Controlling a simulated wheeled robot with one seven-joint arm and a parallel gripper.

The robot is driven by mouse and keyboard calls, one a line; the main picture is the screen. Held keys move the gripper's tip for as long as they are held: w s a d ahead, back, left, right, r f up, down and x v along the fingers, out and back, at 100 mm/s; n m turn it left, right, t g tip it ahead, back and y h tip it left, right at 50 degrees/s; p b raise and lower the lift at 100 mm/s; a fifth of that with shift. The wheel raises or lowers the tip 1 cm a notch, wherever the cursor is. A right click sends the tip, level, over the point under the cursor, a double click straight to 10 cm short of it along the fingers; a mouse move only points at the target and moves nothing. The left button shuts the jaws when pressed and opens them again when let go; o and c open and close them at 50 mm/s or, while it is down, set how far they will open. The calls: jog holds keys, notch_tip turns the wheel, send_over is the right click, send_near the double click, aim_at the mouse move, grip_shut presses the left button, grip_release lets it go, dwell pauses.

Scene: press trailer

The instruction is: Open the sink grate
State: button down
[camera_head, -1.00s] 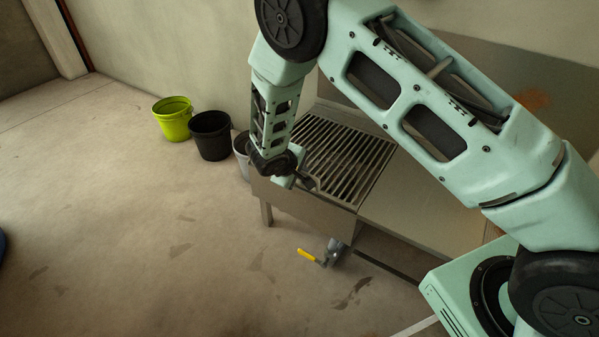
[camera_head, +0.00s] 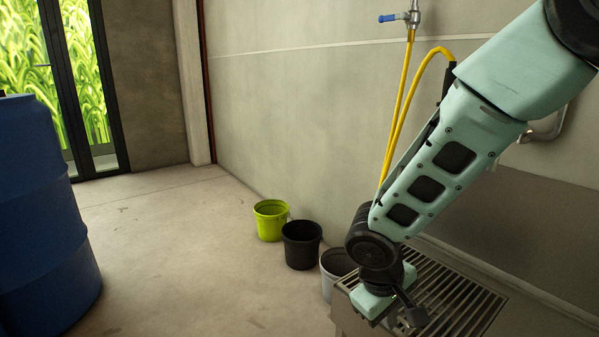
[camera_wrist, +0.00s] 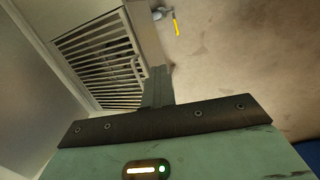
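The sink grate (camera_head: 455,290) is a dark metal grid of parallel bars lying flat in the top of the metal sink at the lower right of the head view. It also shows at the upper left of the wrist view (camera_wrist: 100,62), with a thin handle-like piece near its right edge. My gripper (camera_head: 414,314) is over the grate's near left part in the head view. In the wrist view its fingers (camera_wrist: 159,72) are together with nothing visible between them, near the grate's edge. I cannot tell whether they touch the grate.
A green bucket (camera_head: 270,220), a black bucket (camera_head: 301,246) and a grey bucket (camera_head: 335,272) stand along the wall left of the sink. A yellow hose (camera_head: 398,110) hangs from a wall tap. A blue barrel (camera_head: 45,220) stands at far left. The floor between is clear.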

jog(key=s+a+r+n+g+y+p, duration=0.1)
jog(key=s+r+y, duration=0.1)
jog(key=s+r, duration=0.6)
jog(key=s+a+r+y+p, duration=0.15)
jog(key=s+r, duration=0.25)
jog(key=s, duration=0.8)
notch_tip(320, 180, up, 36)
jog(key=p, duration=3.6)
jog(key=shift+d+r, duration=0.15)
jog(key=shift+d, duration=0.05)
jog(key=c, duration=1.3)
grip_release()
